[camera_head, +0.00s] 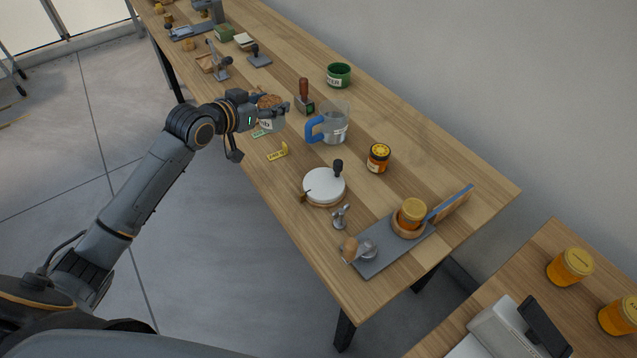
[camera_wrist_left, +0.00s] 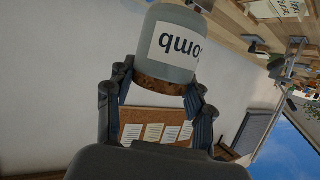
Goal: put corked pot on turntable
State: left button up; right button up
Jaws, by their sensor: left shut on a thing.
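My left gripper (camera_head: 272,107) is shut on the corked pot (camera_head: 271,122), a grey-white pot with a printed label and a brown cork. In the head view the fingers partly hide it, over the table's near edge. In the left wrist view the corked pot (camera_wrist_left: 172,45) sits between the fingers with its cork end toward the gripper. The turntable (camera_head: 324,187), a white round disc on a wooden base, stands at the table's near edge, right of and nearer than the pot. Its top is bare, with a black knob at its back edge. My right gripper is out of view.
A dark-orange jar (camera_head: 378,158), a wooden-handled stamp (camera_head: 304,95), a yellow tag (camera_head: 278,151) and a small metal tool (camera_head: 340,217) are near. A grey board (camera_head: 385,256) holds another jar.

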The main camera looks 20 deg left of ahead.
pick_arm(q)
jog(key=s+d+f+p, duration=0.1)
jog(key=d+f, duration=0.3)
jog(key=s+d+f+p, duration=0.1)
jog(key=d+f+p, duration=0.1)
jog(key=d+f, duration=0.2)
jog(key=s+d+f+p, duration=0.1)
jog(key=d+f+p, duration=0.1)
jog(key=d+f, duration=0.2)
jog(key=shift+s+d+f, duration=0.1)
jog(key=shift+s+d, duration=0.3)
jog(key=shift+d, duration=0.3)
jog(key=shift+f, duration=0.35)
jog(key=shift+f, duration=0.15)
jog(key=o, duration=1.3)
jog(key=shift+o, duration=0.2)
